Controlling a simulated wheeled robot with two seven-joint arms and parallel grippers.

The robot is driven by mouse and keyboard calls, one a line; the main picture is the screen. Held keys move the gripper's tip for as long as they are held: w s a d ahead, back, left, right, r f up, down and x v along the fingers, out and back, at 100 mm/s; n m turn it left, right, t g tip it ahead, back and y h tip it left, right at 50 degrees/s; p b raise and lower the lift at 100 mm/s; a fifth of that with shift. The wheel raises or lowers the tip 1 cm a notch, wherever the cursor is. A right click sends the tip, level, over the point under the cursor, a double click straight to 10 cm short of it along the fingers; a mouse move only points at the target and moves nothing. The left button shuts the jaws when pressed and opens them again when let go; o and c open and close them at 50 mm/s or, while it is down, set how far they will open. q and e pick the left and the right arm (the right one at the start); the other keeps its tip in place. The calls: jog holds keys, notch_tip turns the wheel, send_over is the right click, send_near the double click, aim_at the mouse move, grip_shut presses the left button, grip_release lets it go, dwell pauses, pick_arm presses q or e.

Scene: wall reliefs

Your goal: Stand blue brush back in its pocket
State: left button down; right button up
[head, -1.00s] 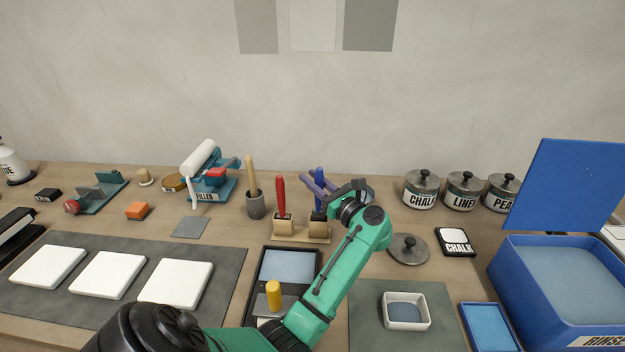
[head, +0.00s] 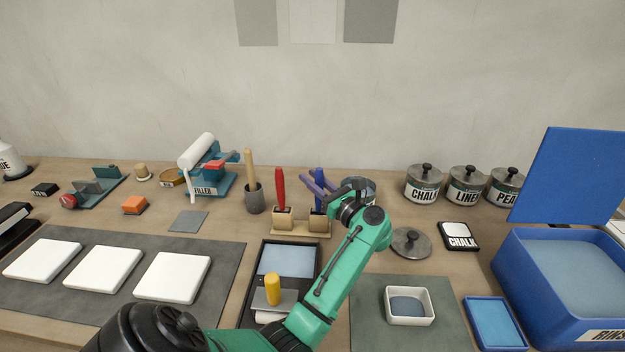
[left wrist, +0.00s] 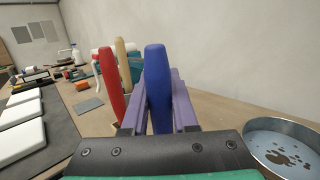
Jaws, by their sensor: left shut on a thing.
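The blue brush (head: 319,190) stands upright at the right pocket of the small wooden brush holder (head: 298,234); whether its lower end is fully down in the pocket is hidden. My left gripper (head: 318,184), with purple fingers, is shut on its handle. In the left wrist view the blue handle (left wrist: 157,85) rises between the fingers. A red brush (head: 280,188) stands in the left pocket; it also shows in the left wrist view (left wrist: 110,85). My right gripper is not in view.
A grey cup (head: 254,200) with a wooden-handled tool stands left of the holder. A metal bowl (left wrist: 284,140) of liquid is close to the right of my gripper. A black tray (head: 252,285) lies in front. Lidded jars (head: 423,186) stand to the right.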

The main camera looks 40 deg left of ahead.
pick_arm(q)
jog(key=shift+c, duration=0.6)
grip_release()
notch_tip(320, 180, up, 8)
jog(key=p, duration=0.4)
dwell(0.5)
jog(key=shift+f, duration=0.15)
dwell(0.3)
